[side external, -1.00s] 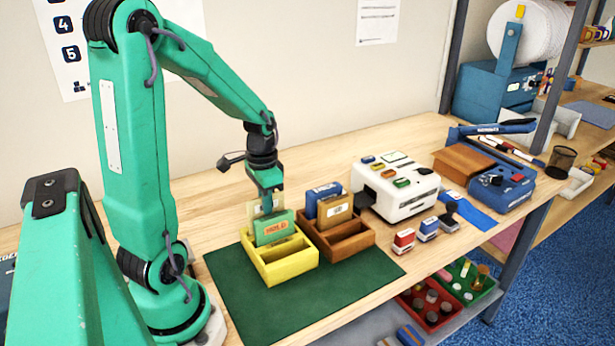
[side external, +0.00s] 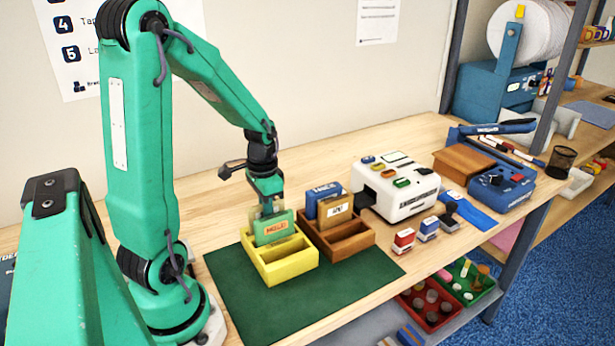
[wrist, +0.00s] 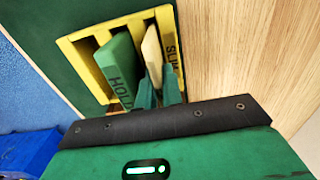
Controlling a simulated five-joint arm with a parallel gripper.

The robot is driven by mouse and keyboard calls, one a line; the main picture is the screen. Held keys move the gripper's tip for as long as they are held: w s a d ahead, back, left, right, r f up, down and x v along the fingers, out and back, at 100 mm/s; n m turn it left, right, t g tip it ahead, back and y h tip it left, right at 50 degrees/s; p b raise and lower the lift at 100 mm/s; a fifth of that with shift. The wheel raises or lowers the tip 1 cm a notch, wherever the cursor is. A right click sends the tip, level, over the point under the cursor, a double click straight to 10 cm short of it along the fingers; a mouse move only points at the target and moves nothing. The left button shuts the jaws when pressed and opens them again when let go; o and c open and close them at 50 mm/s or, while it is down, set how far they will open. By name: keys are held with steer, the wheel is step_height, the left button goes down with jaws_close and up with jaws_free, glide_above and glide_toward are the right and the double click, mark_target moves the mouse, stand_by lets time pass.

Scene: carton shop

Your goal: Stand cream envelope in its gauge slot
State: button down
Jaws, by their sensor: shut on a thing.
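My gripper (side external: 266,203) points down over the back of the yellow gauge box (side external: 288,268), shut on the cream envelope. The cream envelope (wrist: 153,52) stands on edge between my fingers in the wrist view, inside the outline of the yellow box, in the slot along the wall marked with letters like "SLIM". Its lower edge is hidden, so I cannot tell whether it touches the slot floor. In the side view it is mostly hidden behind the green HOLD envelope (side external: 275,229). That green envelope also shows in the wrist view (wrist: 119,69), leaning in the slot beside it.
A brown wooden box (side external: 352,246) holding a blue and a tan envelope stands close to the right. Both boxes sit on a dark green mat (side external: 240,311). A white machine (side external: 397,192) and several stamps are further right. The mat's front is clear.

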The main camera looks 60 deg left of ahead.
steer(key=c, duration=1.5)
jaws_free()
steer(key=shift+r, duration=0.15)
steer(key=shift+r, duration=2.85)
steer(key=shift+d+r, duration=0.1)
steer(key=shift+s+d+r+t, duration=0.85)
steer(key=shift+d+r, duration=0.9)
steer(key=shift+d, duration=0.9)
steer(key=shift+s+d+r+t, duration=0.5)
steer(key=shift+d+r+t, duration=0.5)
steer(key=shift+d+r, duration=1.2)
steer(key=shift+s+d+r+t, duration=0.85)
steer(key=shift+d+r, duration=0.45)
steer(key=shift+d, duration=1.8)
